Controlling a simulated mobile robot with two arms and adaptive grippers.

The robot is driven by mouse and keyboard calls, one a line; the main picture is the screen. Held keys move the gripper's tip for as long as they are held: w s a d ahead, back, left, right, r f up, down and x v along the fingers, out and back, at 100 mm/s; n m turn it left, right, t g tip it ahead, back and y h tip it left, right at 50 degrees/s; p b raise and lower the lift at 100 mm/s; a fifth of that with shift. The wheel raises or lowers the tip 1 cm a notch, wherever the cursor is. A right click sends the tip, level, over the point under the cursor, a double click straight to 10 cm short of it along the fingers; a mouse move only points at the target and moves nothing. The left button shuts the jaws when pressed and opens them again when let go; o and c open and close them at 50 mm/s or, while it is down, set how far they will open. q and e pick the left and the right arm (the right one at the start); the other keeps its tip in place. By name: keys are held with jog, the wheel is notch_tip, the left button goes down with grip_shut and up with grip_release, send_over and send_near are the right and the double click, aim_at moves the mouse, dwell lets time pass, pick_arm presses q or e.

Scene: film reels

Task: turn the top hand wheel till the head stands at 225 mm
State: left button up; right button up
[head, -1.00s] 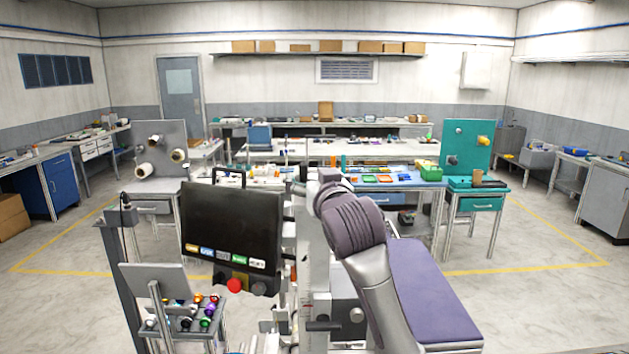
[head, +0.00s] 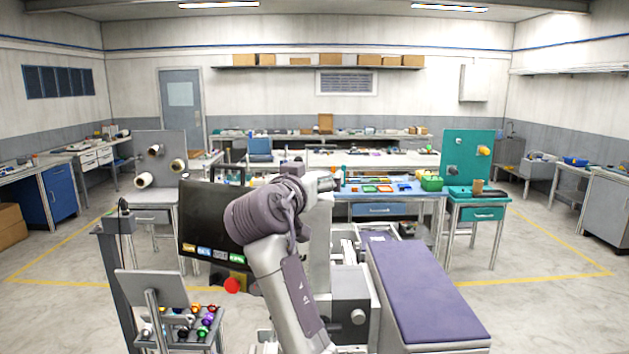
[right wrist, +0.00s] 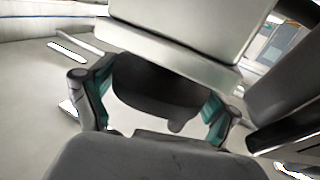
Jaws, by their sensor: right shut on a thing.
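The machine's pale column (head: 318,245) stands upright in the middle of the head view. My right arm reaches across its front to the top. In the right wrist view a dark rounded wheel (right wrist: 160,85) sits under a pale housing (right wrist: 185,42). My right gripper (right wrist: 160,108) is shut on this wheel, with a teal-padded finger on either side of it. In the head view my right gripper (head: 328,181) is small and partly hidden at the column top. The head and any scale reading cannot be made out. My left gripper is not in view.
A black screen (head: 205,220) with a red button (head: 232,286) stands close left of my arm. A long purple-topped surface (head: 425,290) lies to the right of the column. A stand with coloured knobs (head: 205,325) is at lower left. Open floor (head: 545,300) lies to the right.

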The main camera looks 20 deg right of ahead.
dwell(0.4)
jog(key=o, duration=0.9)
notch_tip(320, 180, up, 10)
